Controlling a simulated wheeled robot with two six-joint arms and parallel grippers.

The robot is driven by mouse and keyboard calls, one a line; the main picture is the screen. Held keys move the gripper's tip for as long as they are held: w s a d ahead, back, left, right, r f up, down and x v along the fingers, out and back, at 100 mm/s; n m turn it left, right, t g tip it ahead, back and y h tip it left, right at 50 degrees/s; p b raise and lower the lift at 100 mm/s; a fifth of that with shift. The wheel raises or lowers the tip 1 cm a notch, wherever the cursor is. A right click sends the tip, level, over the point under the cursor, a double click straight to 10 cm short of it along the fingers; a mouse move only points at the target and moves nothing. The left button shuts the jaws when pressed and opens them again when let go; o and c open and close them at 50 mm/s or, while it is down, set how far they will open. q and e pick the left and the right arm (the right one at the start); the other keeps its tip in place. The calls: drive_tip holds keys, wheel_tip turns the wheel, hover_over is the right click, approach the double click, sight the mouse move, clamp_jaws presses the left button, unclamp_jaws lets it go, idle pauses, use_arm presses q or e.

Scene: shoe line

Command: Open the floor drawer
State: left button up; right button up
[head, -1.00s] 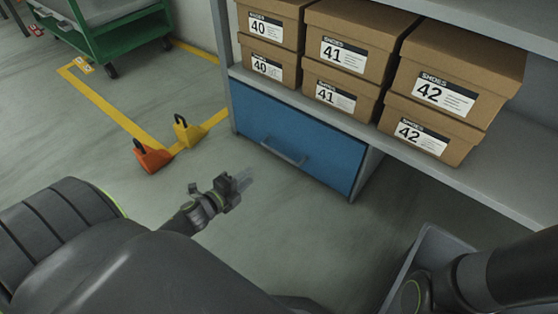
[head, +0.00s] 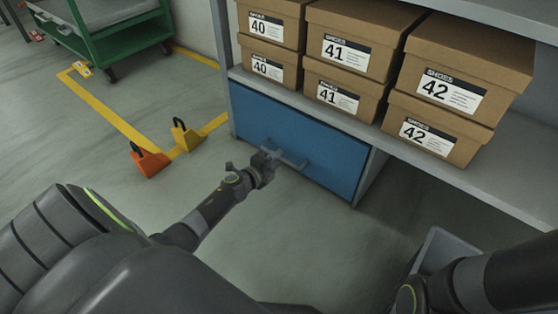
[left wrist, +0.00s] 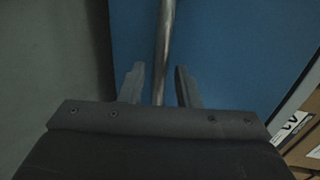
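The floor drawer (head: 320,150) has a blue front and is shut under the shelf unit. Its metal bar handle (head: 292,161) is on the front. My left gripper (head: 270,160) is at the handle's left part in the head view. In the left wrist view the handle (left wrist: 164,45) runs between the two fingers of my left gripper (left wrist: 158,85), with a gap on each side, and the blue drawer front (left wrist: 225,40) is behind. The gripper is open around the bar. My right gripper is not in view; only the right arm shows at lower right.
Shoe boxes (head: 350,55) marked 40, 41 and 42 stand stacked on the shelf (head: 520,190) above the drawer. An orange (head: 149,160) and a yellow (head: 186,137) padlock-shaped object stand on the floor left. A green cart (head: 110,35) is behind. Floor before the drawer is clear.

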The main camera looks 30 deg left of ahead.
use_arm(q)
drive_tip(key=shift+x, duration=0.85)
clamp_jaws()
